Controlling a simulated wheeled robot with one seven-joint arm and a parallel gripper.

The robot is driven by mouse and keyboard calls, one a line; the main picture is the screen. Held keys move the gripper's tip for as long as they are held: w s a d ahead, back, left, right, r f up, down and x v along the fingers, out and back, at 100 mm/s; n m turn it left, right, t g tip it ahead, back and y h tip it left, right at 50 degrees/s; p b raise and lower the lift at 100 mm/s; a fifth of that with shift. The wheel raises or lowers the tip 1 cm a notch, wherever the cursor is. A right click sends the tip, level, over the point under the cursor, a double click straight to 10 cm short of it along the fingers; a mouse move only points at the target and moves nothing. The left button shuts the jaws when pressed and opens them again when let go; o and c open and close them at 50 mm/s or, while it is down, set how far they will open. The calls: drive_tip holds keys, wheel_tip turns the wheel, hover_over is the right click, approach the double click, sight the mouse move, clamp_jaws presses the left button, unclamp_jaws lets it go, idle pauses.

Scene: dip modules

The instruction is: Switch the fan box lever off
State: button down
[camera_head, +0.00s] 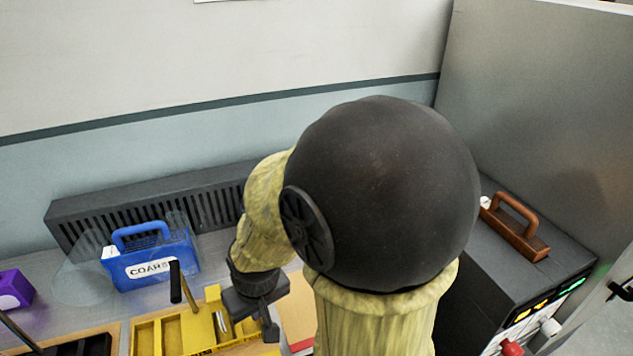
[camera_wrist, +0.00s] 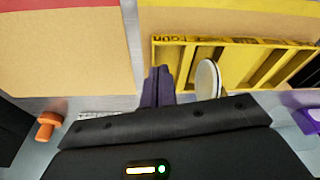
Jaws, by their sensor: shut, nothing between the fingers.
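My gripper (camera_head: 268,325) is shut and empty, pointing down beside the yellow compartment tray (camera_head: 146,340). In the wrist view its closed fingers (camera_wrist: 158,82) are close to the tray's edge, next to a pale round disc. A thin lever with a black grip (camera_head: 176,282) rises at the tray in the head view; I cannot tell what it is mounted on. No part is clearly marked as the fan box, and my arm hides much of the middle of the bench.
A blue carrier labelled "COARS" (camera_head: 150,262) stands behind the tray, near a long dark slotted unit (camera_head: 130,212) along the wall. A purple block (camera_head: 14,288) lies far left.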

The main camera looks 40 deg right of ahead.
drive_tip(key=w+d+r+m+p, duration=1)
drive_tip(key=d+r+m+p, duration=0.2)
drive_tip(key=d+r+p, duration=0.15)
drive_tip(key=w+d+r+m+t+p, duration=0.1)
drive_tip(key=d+r+m+p, duration=0.2)
drive_tip(key=d, duration=0.4)
drive_tip(key=w+d+r+m+t+y+p, duration=0.1)
drive_tip(key=d+r+m+p, duration=0.3)
drive_tip(key=d, duration=0.3)
drive_tip(key=shift+r+m+t, duration=0.15)
drive_tip(key=shift+m+t, duration=0.15)
drive_tip(key=shift+m, duration=0.4)
drive_tip(key=shift+d, duration=0.1)
drive_tip(key=p+x, duration=0.4)
drive_tip(key=x, duration=0.9)
drive_tip(key=shift+w+f, duration=0.1)
drive_tip(key=shift+f, duration=0.35)
